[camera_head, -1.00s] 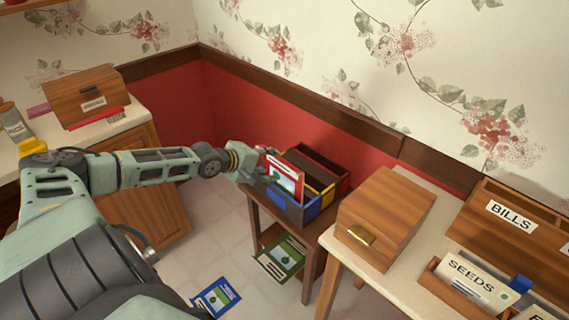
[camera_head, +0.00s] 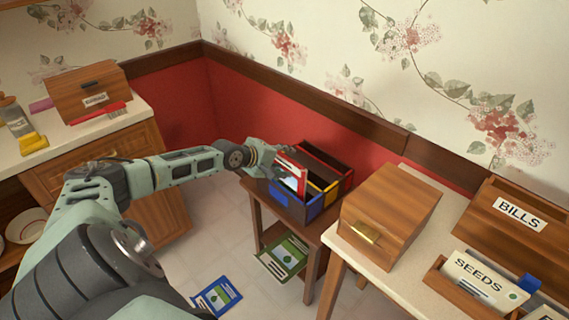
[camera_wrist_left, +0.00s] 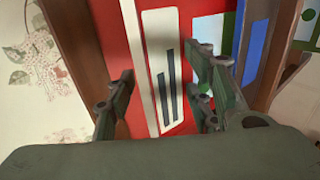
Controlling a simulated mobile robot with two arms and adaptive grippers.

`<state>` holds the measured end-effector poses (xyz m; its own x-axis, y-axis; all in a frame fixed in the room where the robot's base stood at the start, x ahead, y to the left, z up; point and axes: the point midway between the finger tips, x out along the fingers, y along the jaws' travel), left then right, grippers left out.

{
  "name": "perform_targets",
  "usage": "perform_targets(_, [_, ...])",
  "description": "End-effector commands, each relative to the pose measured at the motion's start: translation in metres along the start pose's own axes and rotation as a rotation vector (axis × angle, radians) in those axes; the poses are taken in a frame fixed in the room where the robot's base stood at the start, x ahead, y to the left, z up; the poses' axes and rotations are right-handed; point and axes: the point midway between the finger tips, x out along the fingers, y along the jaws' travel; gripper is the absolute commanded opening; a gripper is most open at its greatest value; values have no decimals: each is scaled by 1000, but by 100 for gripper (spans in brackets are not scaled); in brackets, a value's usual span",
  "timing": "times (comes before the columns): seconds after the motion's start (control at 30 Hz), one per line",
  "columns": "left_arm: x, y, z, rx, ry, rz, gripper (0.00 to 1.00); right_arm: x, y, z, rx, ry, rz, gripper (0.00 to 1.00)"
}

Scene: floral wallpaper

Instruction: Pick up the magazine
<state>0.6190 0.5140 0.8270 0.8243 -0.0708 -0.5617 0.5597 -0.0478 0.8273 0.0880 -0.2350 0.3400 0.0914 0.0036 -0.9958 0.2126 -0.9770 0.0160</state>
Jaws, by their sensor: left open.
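A red magazine (camera_head: 292,177) with a white and green cover stands tilted in the divided box (camera_head: 330,196) on the small wooden table. The box has blue, yellow and red-edged compartments. My left gripper (camera_head: 272,163) is at the magazine's left side and hides part of it. In the left wrist view the open fingers (camera_wrist_left: 162,75) straddle the red magazine (camera_wrist_left: 140,105), which shows a pale strip with dark bars between them. I cannot tell whether a finger touches it. A blue magazine (camera_head: 217,297) lies on the floor. A green magazine (camera_head: 284,259) lies low at the table. My right gripper is not in view.
A closed wooden box (camera_head: 388,210) stands on the counter to the right, close to the small table. A wooden holder labelled BILLS (camera_head: 515,216) and a SEEDS holder (camera_head: 480,275) are farther right. A cabinet (camera_head: 165,190) is at left. The wall is behind.

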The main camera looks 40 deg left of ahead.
Motion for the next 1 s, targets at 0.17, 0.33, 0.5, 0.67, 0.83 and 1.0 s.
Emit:
perform_targets(0.17, [0, 0, 0, 0, 0, 0, 41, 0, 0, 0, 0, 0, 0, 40])
perform_targets(0.33, [0, 0, 0, 0, 0, 0, 26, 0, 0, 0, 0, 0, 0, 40])
perform_targets(0.5, [0, 0, 0, 0, 0, 0, 11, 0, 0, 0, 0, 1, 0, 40])
perform_targets(0.67, [0, -1, 0, 0, 0, -1, 0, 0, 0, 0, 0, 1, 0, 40])
perform_targets(0.83, [0, -1, 0, -1, 0, -1, 0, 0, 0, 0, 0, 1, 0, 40])
perform_targets(1.0, [0, 0, 0, -1, 0, 1, 0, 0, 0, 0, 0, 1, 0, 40])
